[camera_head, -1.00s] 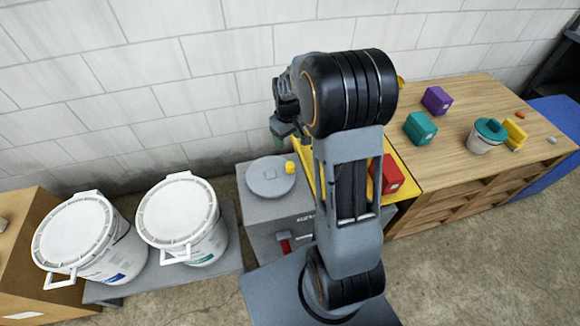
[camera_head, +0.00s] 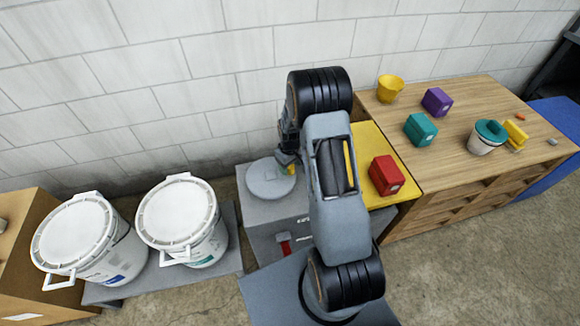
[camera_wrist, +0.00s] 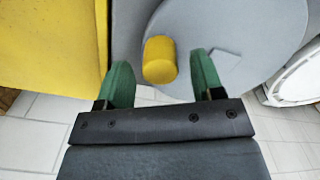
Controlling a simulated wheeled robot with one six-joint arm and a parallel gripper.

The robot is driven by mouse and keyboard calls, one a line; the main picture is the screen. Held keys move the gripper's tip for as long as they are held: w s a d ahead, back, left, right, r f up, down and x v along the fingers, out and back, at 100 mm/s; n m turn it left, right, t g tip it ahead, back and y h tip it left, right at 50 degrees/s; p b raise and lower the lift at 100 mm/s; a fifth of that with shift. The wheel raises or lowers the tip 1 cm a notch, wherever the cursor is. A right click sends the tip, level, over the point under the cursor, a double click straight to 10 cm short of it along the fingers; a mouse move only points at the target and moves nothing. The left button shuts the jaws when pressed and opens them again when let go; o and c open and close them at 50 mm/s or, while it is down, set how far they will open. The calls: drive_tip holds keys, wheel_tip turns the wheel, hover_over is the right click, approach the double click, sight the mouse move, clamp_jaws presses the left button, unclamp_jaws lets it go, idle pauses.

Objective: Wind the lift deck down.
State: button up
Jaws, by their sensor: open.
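The lift deck is the yellow plate (camera_head: 372,140), beside the grey wheel and partly hidden by my arm in the head view. It also shows in the wrist view (camera_wrist: 50,40). The round grey hand wheel (camera_head: 266,180) lies on top of a grey box. Its yellow knob (camera_wrist: 159,59) stands near the wheel's edge. My gripper (camera_wrist: 160,85) has two green fingers, apart, one on each side of the knob in the wrist view. No contact with the knob shows. In the head view the gripper (camera_head: 287,160) is over the wheel's far right part.
A red box (camera_head: 386,175) sits on the yellow deck. The wooden bench (camera_head: 455,120) to the right holds a yellow cup (camera_head: 390,88), teal and purple boxes and a lidded pot. Two white buckets (camera_head: 182,215) stand left on a low grey platform. A block wall is behind.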

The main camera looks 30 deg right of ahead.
drive_tip(key=shift+f, duration=0.6)
clamp_jaws()
idle(0.3)
